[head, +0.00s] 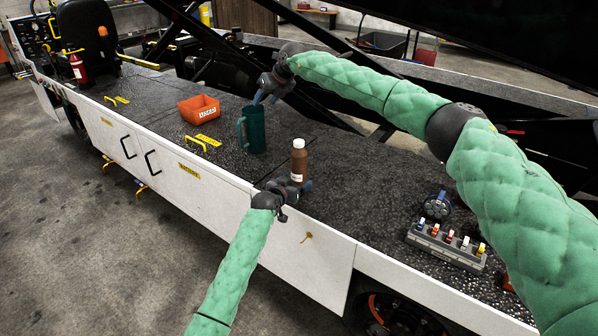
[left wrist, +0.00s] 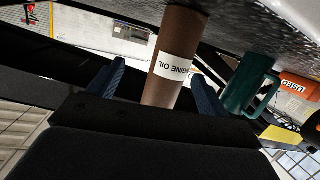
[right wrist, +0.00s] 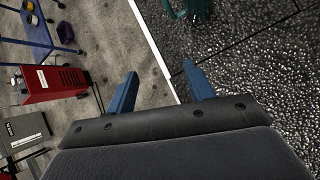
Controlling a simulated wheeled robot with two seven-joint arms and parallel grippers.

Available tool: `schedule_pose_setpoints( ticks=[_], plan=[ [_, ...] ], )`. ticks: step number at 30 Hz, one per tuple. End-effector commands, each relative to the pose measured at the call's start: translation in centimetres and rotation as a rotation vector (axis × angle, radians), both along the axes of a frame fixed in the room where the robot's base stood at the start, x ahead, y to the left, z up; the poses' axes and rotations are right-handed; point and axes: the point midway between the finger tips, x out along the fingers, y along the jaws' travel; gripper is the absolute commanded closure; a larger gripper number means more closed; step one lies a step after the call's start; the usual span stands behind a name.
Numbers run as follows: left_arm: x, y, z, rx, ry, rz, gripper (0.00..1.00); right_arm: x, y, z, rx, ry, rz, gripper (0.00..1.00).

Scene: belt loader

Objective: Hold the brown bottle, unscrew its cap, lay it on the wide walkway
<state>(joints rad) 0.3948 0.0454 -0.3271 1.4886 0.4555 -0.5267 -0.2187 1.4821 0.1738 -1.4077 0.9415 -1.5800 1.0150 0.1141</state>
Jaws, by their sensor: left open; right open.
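The brown bottle (head: 299,163) with a pale cap (head: 298,143) stands upright on the dark walkway (head: 345,200) near its front edge. In the left wrist view the bottle (left wrist: 172,60) shows a white label and lies between the two blue fingers, with a gap beside the left finger. My left gripper (head: 300,184) is open around the bottle's lower part. My right gripper (head: 262,98) is open and empty above the walkway, behind and left of the bottle, near the green mug. The right wrist view shows empty fingers (right wrist: 160,92). The cap is outside both wrist views.
A green mug (head: 255,130) stands left of the bottle, with an orange bin (head: 198,109) beyond it. A switch panel (head: 446,245) and a round dark object (head: 437,206) lie to the right. Yellow handles (head: 196,144) stick up on the left.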

Motion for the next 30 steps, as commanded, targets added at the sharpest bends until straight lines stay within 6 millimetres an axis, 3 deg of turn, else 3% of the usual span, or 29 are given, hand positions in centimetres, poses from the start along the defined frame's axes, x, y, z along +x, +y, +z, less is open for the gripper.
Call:
schedule_pose_setpoints(
  ticks=[6,12,20,30],
  plan=[
    [0.8,0.4,1.0,-0.038,-0.108,0.028,0.22,-1.8,-6.4,-3.4,-0.291,0.181,-0.028,0.47],
    [1.2,0.8,2.5,-0.053,-0.195,0.051,0.22,-4.1,-9.8,-4.2,-0.464,0.317,-0.043,0.47],
    [1.9,0.7,3.1,-0.043,-0.234,0.058,0.22,-5.2,-10.9,-4.2,-0.519,0.377,-0.052,0.47],
    [5.9,-1.1,3.2,-0.043,-0.234,0.058,0.22,-5.2,-10.8,-4.2,-0.517,0.377,-0.052,0.47]
  ],
)
